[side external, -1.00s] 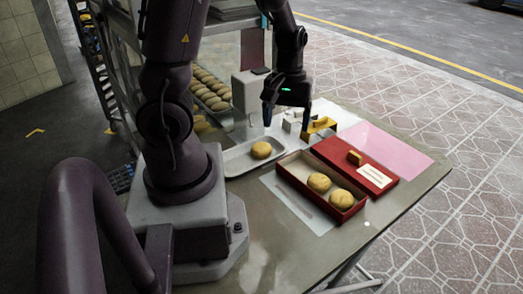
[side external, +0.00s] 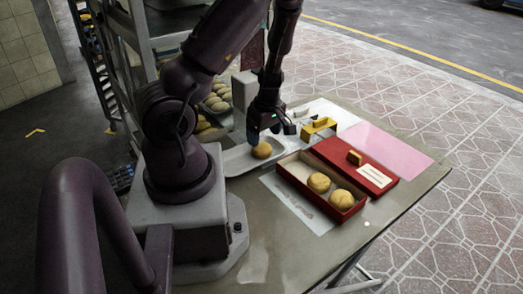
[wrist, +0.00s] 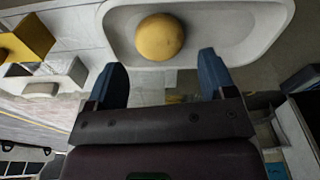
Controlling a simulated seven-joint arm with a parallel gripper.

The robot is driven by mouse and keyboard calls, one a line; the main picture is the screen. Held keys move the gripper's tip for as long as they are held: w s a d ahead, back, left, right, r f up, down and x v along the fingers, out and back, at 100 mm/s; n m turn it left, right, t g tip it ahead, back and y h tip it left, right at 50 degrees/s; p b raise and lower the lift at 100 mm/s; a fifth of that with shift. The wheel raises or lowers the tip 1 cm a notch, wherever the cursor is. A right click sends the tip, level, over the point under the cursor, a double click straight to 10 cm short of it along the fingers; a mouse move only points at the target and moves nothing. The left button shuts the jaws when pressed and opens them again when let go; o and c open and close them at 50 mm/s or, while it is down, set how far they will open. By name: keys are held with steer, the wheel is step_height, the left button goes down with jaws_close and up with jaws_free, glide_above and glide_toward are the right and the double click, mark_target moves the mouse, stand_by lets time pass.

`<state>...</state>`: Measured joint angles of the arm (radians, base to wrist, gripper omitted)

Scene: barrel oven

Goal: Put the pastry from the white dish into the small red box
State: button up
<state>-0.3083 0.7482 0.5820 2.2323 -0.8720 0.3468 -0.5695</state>
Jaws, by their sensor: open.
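A round golden pastry (side external: 262,150) lies in the white dish (side external: 238,168) next to my base. In the wrist view the pastry (wrist: 159,37) sits in the dish (wrist: 236,40), just beyond and between my fingertips. My gripper (wrist: 164,72) is open and empty, its two blue fingers apart; in the side view it (side external: 265,136) is over the dish, close to the pastry. The back part of the box is bare.
A red lid (side external: 330,150) with a white label and a yellow handle-like piece lies beside the box. A yellow object (side external: 318,127) stands behind it, near small white blocks. A pink sheet (side external: 390,148) lies at the right. A rack with several pastries (side external: 217,101) stands behind.

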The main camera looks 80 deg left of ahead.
mark_target(262, 146)
steer(key=shift+s+a+f, duration=0.1)
steer(key=shift+a+f, duration=0.05)
steer(key=shift+f, duration=0.8)
steer(key=shift+s+a+f, duration=0.1)
steer(key=shift+a+f, duration=0.1)
steer(key=shift+f, duration=0.7)
steer(key=shift+s+a+f, duration=0.1)
steer(key=shift+a+f, duration=0.05)
steer(key=shift+f, duration=0.8)
steer(key=c, duration=0.7)
